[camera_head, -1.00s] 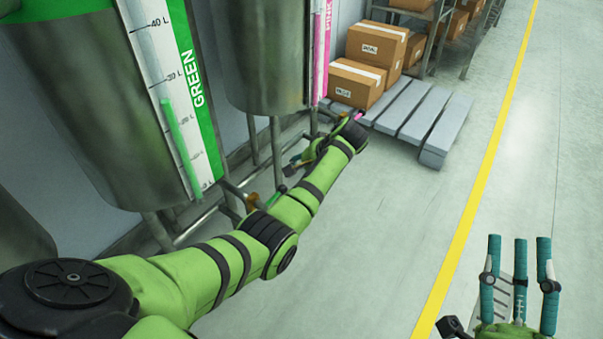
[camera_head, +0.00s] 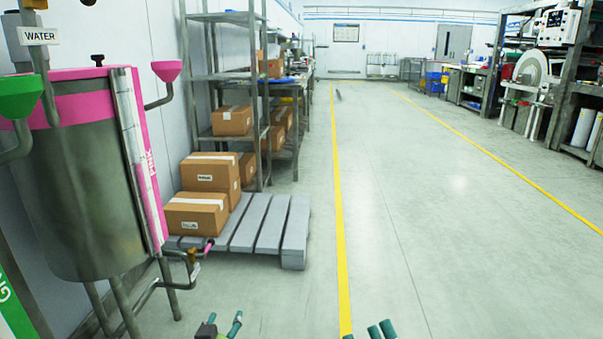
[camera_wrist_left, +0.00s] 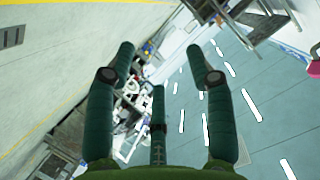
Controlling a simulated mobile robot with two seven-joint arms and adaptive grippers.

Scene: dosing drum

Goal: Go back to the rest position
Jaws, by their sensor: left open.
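My left gripper (camera_head: 226,326) shows only its dark and teal fingertips at the bottom edge of the head view, left of the yellow line. In the left wrist view, its teal fingers (camera_wrist_left: 158,72) are spread apart with nothing between them. It is clear of the drum and the pallet. My right gripper (camera_head: 375,331) shows only a few teal fingertips at the bottom edge, just right of the yellow line. The rest of it is out of view, so its opening cannot be judged.
A steel drum with a pink band (camera_head: 95,180) stands at the left, with a valve pipe (camera_head: 185,262) low beside it. A grey pallet (camera_head: 262,222) carries cardboard boxes (camera_head: 211,172). Shelving (camera_head: 222,75) stands behind. The floor right of the yellow line (camera_head: 338,190) is open.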

